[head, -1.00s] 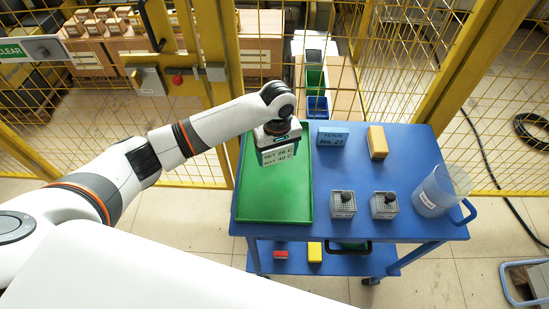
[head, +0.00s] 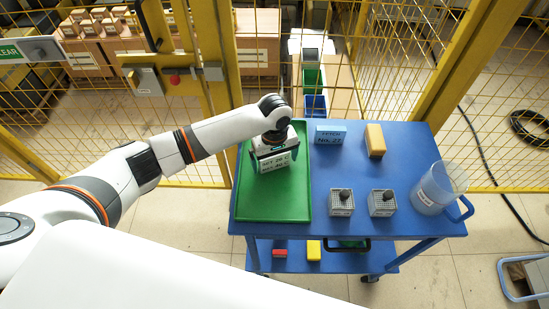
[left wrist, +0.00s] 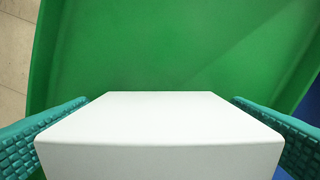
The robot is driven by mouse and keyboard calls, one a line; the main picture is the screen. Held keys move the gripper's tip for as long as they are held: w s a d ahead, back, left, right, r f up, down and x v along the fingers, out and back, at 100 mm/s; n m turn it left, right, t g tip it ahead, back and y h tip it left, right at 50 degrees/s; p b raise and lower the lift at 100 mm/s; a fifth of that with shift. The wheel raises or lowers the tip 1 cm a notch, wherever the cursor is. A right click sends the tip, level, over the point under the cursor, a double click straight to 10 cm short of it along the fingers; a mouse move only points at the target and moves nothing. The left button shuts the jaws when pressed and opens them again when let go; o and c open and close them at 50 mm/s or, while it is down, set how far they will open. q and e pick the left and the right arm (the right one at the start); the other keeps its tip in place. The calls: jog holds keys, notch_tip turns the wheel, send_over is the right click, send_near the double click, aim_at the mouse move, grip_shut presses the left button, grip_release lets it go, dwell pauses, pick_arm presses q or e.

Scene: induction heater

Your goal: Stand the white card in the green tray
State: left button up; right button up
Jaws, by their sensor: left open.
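The white card (head: 278,163), with dark printed lettering, is upright at the far part of the green tray (head: 275,205). It appears to stand on the tray floor, though its bottom contact is hard to make out. My left gripper (head: 273,152) is open above the card, its fingers on either side of it. In the left wrist view the white top of the card (left wrist: 160,135) lies between the two teal finger pads, with the green tray floor (left wrist: 180,50) beyond. My right gripper is out of view.
The tray lies on the left of a blue cart top (head: 340,165). To its right are a blue sign block (head: 331,136), a yellow block (head: 375,140), two grey gridded blocks with dark knobs (head: 341,202) and a clear jug (head: 438,188). Yellow mesh fencing stands behind.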

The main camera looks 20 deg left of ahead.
pick_arm(q)
notch_tip(320, 180, up, 12)
jog(key=shift+r+b, duration=0.15)
jog(key=shift+b, duration=0.15)
dwell(0.6)
